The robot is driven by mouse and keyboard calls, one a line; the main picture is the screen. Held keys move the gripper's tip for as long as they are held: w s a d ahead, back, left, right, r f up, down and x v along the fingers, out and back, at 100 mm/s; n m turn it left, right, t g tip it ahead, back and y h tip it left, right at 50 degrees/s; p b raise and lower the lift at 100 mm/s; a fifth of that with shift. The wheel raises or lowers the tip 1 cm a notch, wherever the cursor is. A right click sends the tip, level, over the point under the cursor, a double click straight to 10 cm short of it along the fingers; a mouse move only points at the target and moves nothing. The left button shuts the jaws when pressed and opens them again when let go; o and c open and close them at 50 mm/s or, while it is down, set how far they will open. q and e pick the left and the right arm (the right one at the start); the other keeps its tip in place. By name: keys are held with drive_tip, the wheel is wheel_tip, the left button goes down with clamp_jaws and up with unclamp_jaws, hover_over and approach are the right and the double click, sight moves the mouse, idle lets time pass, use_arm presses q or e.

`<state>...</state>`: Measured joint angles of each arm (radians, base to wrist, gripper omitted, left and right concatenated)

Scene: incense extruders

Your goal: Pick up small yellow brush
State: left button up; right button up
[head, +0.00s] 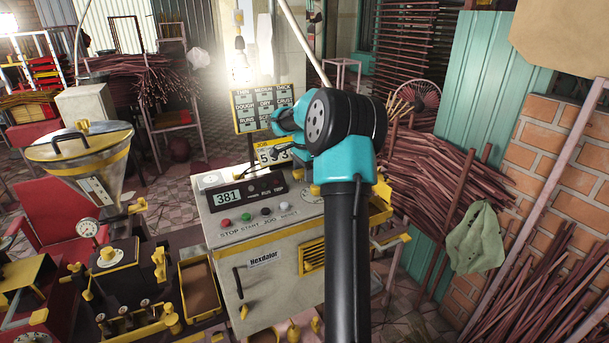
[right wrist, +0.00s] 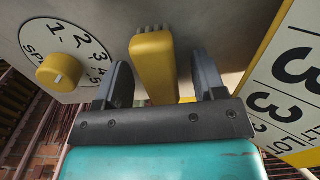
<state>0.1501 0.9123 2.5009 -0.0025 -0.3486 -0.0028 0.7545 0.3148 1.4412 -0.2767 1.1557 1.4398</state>
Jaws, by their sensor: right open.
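The small yellow brush (right wrist: 154,70) shows in the right wrist view, with short grey bristles at its top end. It lies between the two dark fingers of my right gripper (right wrist: 160,75), which is open. I see a gap on each side of the brush. In the head view my right gripper (head: 284,146) is above the back of the control box, beside the job card. I cannot make out the brush there. My left gripper is not in view.
The grey control box (head: 229,262) has a lit display (head: 228,197) and several buttons. A yellow speed knob (right wrist: 59,72) and a numbered card (right wrist: 300,75) flank the brush. A hopper machine (head: 88,160) stands left; incense bundles (head: 440,175) lean right.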

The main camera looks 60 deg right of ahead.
drive_tip(key=shift+f, duration=0.2)
drive_tip(key=shift+c, duration=0.5)
drive_tip(key=c, duration=0.9)
